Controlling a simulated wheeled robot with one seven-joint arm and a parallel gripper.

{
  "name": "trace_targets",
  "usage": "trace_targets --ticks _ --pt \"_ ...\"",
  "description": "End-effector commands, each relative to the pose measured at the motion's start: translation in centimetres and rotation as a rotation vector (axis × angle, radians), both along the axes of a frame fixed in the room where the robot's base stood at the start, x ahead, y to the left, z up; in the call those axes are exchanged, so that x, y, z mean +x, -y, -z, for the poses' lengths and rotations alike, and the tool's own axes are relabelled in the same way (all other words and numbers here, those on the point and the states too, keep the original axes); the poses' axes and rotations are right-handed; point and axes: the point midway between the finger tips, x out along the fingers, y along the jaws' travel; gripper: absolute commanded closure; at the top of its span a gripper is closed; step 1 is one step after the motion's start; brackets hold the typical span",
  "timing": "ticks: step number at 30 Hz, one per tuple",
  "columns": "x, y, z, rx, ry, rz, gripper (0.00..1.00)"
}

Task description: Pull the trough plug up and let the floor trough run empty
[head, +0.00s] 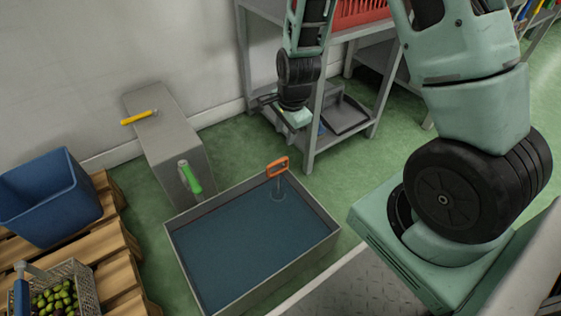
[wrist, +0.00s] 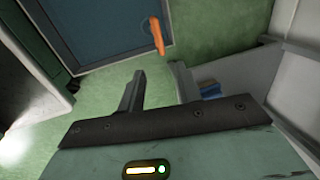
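The floor trough (head: 293,264) is a low grey rectangular basin holding dark blue water. The trough plug has an orange loop handle (head: 277,167) on a thin stem, standing upright from the water near the trough's far right corner. In the wrist view the orange handle (wrist: 157,36) shows beyond my fingertips, over the water (wrist: 100,25). My gripper (wrist: 160,75) is open, with nothing between its two fingers. In the head view my gripper (head: 267,101) is beside the shelf, above and behind the plug and apart from it. The plug's lower end is hidden underwater.
A grey block (head: 170,130) with a yellow lever (head: 139,117) and a green handle (head: 190,178) stands behind the trough. A grey shelf (head: 314,140) with a red crate (head: 360,12) stands close to my gripper. A blue bin (head: 48,197) and olive crate (head: 88,285) are left.

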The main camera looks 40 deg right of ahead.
Motion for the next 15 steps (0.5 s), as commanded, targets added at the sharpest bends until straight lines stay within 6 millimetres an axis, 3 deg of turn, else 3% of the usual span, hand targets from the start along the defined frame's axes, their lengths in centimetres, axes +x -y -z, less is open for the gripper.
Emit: trace_targets --ticks 1,3,15 --pt "0.2 0.0 1.8 0.0 -0.001 -0.001 0.66" --pt "0.5 0.0 3.3 0.001 -0.001 -0.002 0.66" --pt "2.0 -0.1 10.7 0.0 0.0 -0.004 0.66"
